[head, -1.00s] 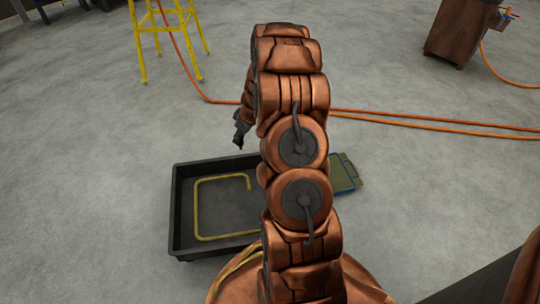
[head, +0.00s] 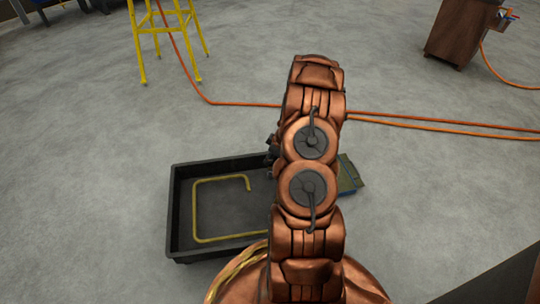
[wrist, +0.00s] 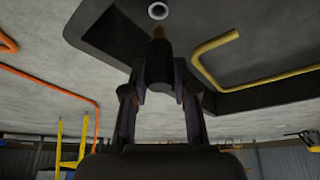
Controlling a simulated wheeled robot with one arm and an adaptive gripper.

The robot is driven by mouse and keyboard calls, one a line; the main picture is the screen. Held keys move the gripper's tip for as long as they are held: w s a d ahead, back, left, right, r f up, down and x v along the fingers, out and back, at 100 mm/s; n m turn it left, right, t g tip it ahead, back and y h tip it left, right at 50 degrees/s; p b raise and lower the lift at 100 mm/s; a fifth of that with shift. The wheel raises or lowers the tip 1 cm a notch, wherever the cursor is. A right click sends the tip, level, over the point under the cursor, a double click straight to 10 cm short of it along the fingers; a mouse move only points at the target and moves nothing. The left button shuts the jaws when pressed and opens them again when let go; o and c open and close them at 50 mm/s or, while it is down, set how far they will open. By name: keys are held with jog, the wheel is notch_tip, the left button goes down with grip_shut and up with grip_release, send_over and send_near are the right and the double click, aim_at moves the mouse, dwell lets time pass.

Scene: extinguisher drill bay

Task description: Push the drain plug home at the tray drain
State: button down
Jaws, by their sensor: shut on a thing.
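The black tray (head: 176,215) lies on the floor in the head view, its right part hidden by my arm. Its dark wall (wrist: 98,20) also shows in the wrist view. The tray drain (wrist: 158,11) is a pale ring with a dark hole at the top of the wrist view. My gripper (wrist: 160,76) is shut on the drain plug (wrist: 159,55), a dark cylinder with a brown-orange tip. The tip points toward the drain and appears just short of it, with a gap in the picture. The arm hides most of the gripper in the head view.
A bent yellow pipe (head: 195,205) lies in the tray. A green-and-blue case (head: 348,175) is at the tray's right. An orange hose (head: 420,122) crosses the floor behind. A yellow stand (head: 137,45) and brown cabinet (head: 458,30) stand farther back.

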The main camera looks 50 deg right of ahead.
aim_at(270, 166)
jog(key=shift+f, duration=0.5)
jog(key=shift+f+b, duration=0.35)
jog(key=shift+b, duration=0.65)
dwell(0.9)
jog(key=shift+f+b, duration=1.2)
jog(key=shift+b, duration=0.1)
dwell(1.0)
jog(key=shift+f, duration=0.75)
dwell(0.8)
jog(key=c, duration=0.8)
grip_release()
jog(key=shift+s+r, duration=0.1)
jog(key=shift+r, duration=0.05)
jog(key=v, duration=1.1)
jog(key=shift+s+d+r, duration=0.1)
jog(key=shift+r, duration=0.25)
